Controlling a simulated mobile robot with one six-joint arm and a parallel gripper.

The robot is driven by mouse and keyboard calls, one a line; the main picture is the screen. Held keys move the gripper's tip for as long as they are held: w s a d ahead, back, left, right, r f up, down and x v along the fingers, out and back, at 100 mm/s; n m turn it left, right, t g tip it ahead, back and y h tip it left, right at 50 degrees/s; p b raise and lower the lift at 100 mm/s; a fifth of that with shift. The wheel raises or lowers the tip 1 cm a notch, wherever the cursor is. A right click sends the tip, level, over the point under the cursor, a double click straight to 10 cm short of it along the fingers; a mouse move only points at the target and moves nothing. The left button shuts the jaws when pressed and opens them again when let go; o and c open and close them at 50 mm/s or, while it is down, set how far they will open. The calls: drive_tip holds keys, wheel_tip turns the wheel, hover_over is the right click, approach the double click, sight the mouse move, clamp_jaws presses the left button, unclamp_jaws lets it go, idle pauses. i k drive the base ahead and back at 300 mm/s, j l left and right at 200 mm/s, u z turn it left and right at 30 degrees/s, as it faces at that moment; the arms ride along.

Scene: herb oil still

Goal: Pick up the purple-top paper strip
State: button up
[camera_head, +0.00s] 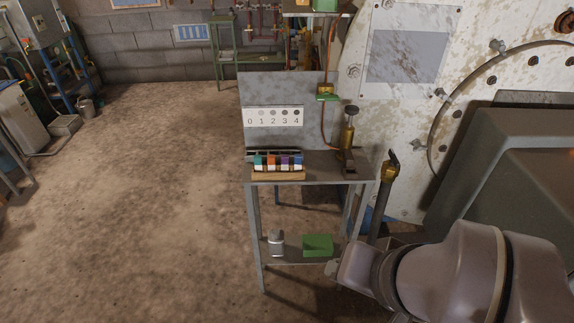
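The purple-top paper strip (284,161) stands in a row of white strips with coloured tops on the small metal table. It is between an orange-top strip (271,161) on its left and a blue-top strip (297,161) on its right. A teal-top strip (258,161) is at the left end. The row rests at a wooden holder (278,176) near the table's front edge. My gripper (334,268) is at the lower right, apart from the strips and lower in the picture. Its fingers are too small and partly hidden to tell whether they are open or shut.
A grey back panel with a 0 to 4 scale card (274,117) rises behind the strips. A brass fitting (347,137) stands right of them. A dark pipe with a brass end (389,172) rises near my arm. The lower shelf holds a green box (318,244) and a metal canister (276,242). Floor at left is clear.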

sight(285, 159)
drive_tip(key=i+j+z, duration=0.2)
drive_tip(key=i+j, duration=0.2)
drive_tip(key=j, duration=0.2)
drive_tip(key=i+j+z, duration=0.1)
drive_tip(key=j, duration=0.2)
drive_tip(key=i+j, duration=0.25)
drive_tip(key=i+j+z, duration=0.15)
drive_tip(key=j, duration=0.25)
drive_tip(key=i+j+z, duration=0.1)
drive_tip(key=j, duration=0.25)
drive_tip(key=i+j+z, duration=0.1)
drive_tip(key=j, duration=0.25)
drive_tip(key=i+j+z, duration=0.1)
drive_tip(key=j, duration=0.3)
drive_tip(key=i, duration=0.1)
